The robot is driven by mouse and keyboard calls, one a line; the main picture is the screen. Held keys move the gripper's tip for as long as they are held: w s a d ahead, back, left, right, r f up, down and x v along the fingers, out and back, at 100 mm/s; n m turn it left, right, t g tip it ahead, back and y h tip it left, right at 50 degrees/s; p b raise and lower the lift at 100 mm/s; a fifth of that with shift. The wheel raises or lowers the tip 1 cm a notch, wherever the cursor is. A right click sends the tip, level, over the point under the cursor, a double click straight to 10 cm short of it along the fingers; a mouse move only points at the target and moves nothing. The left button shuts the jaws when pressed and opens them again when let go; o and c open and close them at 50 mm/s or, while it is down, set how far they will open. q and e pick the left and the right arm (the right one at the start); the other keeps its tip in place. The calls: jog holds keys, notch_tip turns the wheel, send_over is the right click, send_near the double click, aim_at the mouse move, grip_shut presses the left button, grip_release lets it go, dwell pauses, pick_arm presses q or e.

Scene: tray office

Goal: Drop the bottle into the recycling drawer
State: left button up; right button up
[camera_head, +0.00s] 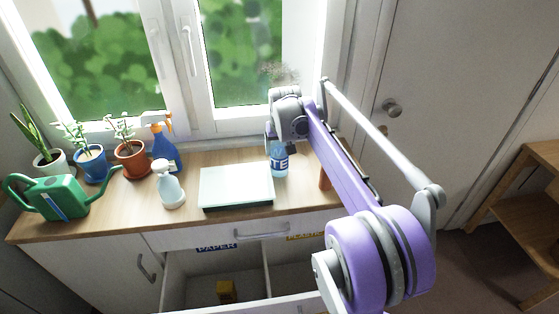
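The blue bottle (280,163) with a lettered label stands upright at the right part of the counter, next to a pale flat box. My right gripper (277,139) is at the top of the bottle, pointing down, and hides its neck and cap. I cannot tell whether the fingers are closed on it. The recycling drawer (203,262) below the counter is pulled open. It has a blue PAPER label (216,246) on the left section and a yellow label (304,236) on the right, partly hidden by my arm. My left gripper is out of view.
The pale box (236,187) lies left of the bottle. A white spray bottle (169,188), blue spray bottle (165,150), potted plants and green watering can (55,197) fill the counter's left. A small yellow object (226,291) lies in the drawer. An orange-brown item (325,179) stands right of the bottle.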

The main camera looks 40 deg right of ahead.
grip_shut()
jog(key=shift+r, duration=0.15)
